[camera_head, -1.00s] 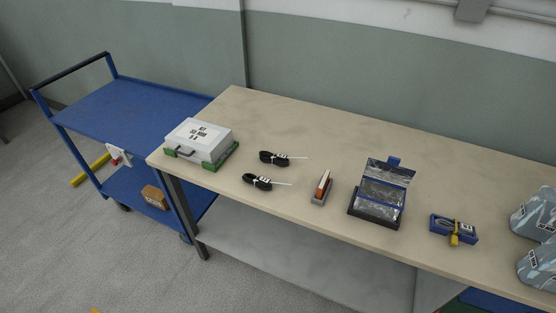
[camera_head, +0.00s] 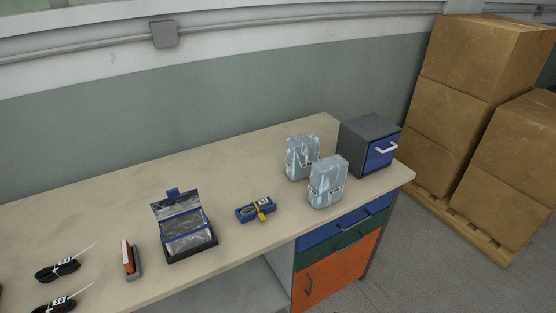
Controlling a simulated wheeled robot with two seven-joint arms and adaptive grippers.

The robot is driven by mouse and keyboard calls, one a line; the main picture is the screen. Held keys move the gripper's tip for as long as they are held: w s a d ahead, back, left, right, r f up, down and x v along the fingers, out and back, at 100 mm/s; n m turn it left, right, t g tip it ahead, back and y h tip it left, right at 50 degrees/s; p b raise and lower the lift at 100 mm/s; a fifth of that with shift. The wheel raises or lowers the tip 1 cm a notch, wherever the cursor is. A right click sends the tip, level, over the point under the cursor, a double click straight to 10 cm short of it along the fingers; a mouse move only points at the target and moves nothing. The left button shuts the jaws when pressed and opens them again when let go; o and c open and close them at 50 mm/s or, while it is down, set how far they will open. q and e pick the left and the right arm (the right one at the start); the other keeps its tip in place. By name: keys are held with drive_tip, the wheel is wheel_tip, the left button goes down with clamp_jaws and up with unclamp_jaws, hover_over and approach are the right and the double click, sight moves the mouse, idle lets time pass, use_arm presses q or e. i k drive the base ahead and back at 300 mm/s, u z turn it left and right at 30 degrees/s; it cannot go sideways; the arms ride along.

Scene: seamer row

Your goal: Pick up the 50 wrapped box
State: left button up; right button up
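Two wrapped boxes in pale blue-grey, glossy wrapping stand upright on the right part of the beige workbench (camera_head: 110,208). The back wrapped box (camera_head: 300,158) stands slightly left of the front wrapped box (camera_head: 326,182), which partly overlaps it in the view. Each has a small white label with dark print, too small to read, so I cannot tell which one is the 50 box. Neither of my grippers is in view.
A grey cabinet with a blue drawer (camera_head: 380,153) stands right of the boxes. Left of them are a blue tray with a yellow-tagged item (camera_head: 256,210), an open case (camera_head: 185,228), an orange-and-white item (camera_head: 129,258) and black cable coils (camera_head: 57,270). Cartons (camera_head: 455,90) are stacked on a pallet at right.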

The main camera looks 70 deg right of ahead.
sight(302, 151)
drive_tip(key=z, duration=2.35)
drive_tip(key=k, duration=0.5)
drive_tip(key=z, duration=1.3)
drive_tip(key=i, duration=1.05)
drive_tip(key=u, duration=1.15)
